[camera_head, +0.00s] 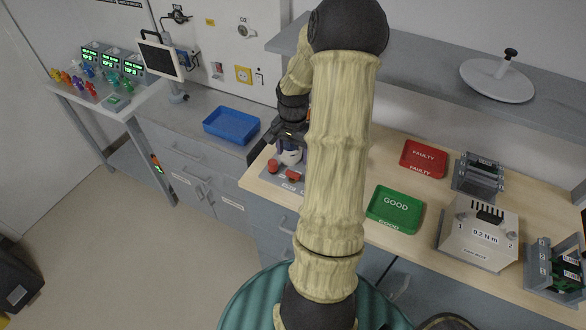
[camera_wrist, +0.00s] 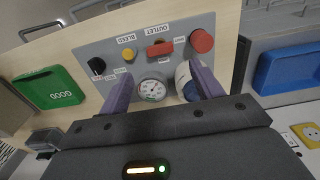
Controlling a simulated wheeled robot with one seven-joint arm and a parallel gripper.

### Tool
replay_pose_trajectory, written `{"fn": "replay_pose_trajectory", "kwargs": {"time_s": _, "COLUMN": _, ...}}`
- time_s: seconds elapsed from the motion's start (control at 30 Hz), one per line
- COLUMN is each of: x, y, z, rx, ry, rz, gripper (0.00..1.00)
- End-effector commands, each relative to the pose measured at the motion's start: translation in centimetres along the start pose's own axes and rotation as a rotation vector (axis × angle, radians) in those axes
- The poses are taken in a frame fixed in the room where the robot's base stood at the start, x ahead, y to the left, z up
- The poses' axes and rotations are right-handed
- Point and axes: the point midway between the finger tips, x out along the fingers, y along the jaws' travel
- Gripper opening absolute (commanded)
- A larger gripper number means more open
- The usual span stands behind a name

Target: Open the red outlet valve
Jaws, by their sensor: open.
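The red outlet valve (camera_wrist: 160,48) is an orange-red bar handle on a grey panel (camera_wrist: 215,22), under an OUTLET label. In the wrist view its bar lies roughly crosswise. In the head view the handle (camera_head: 292,176) shows near the panel's front. My gripper (camera_wrist: 161,72) is open, its two purple fingers spread wide and pointing at the panel. The handle appears beyond and between the fingertips, with no contact visible. A round gauge (camera_wrist: 152,89) and a white-and-blue cylinder (camera_wrist: 184,78) show between the fingers. In the head view my gripper (camera_head: 288,134) is partly hidden by my arm.
A red round button (camera_wrist: 202,41) sits beside the valve; a yellow knob (camera_wrist: 128,55) and black knob (camera_wrist: 97,66) are on its other side. A green GOOD tray (camera_head: 396,208), red FAULTY tray (camera_head: 424,159) and blue tray (camera_head: 231,124) flank the panel. A shelf (camera_head: 440,83) overhangs the bench.

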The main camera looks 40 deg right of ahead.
Motion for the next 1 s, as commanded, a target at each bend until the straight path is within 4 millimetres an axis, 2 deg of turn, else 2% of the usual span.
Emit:
{"fn": "replay_pose_trajectory", "kwargs": {"time_s": 0.3, "x": 5.6, "y": 0.0, "z": 0.1, "rx": -0.002, "ry": -0.004, "rz": 0.002, "gripper": 0.65}}
{"fn": "replay_pose_trajectory", "kwargs": {"time_s": 0.43, "x": 7.4, "y": 0.0, "z": 0.1, "rx": 0.0, "ry": -0.003, "rz": 0.002, "gripper": 0.65}}
{"fn": "replay_pose_trajectory", "kwargs": {"time_s": 0.6, "x": 8.4, "y": 0.0, "z": 0.0, "rx": -0.001, "ry": 0.0, "rz": 0.0, "gripper": 0.65}}
{"fn": "replay_pose_trajectory", "kwargs": {"time_s": 0.83, "x": 8.4, "y": 0.0, "z": 0.0, "rx": 0.0, "ry": 0.0, "rz": 0.0, "gripper": 0.65}}
{"fn": "replay_pose_trajectory", "kwargs": {"time_s": 0.87, "x": 8.4, "y": 0.0, "z": 0.0, "rx": 0.0, "ry": 0.0, "rz": 0.0, "gripper": 0.64}}
{"fn": "replay_pose_trajectory", "kwargs": {"time_s": 1.0, "x": 8.4, "y": 0.0, "z": 0.0, "rx": 0.0, "ry": 0.0, "rz": 0.0, "gripper": 0.36}}
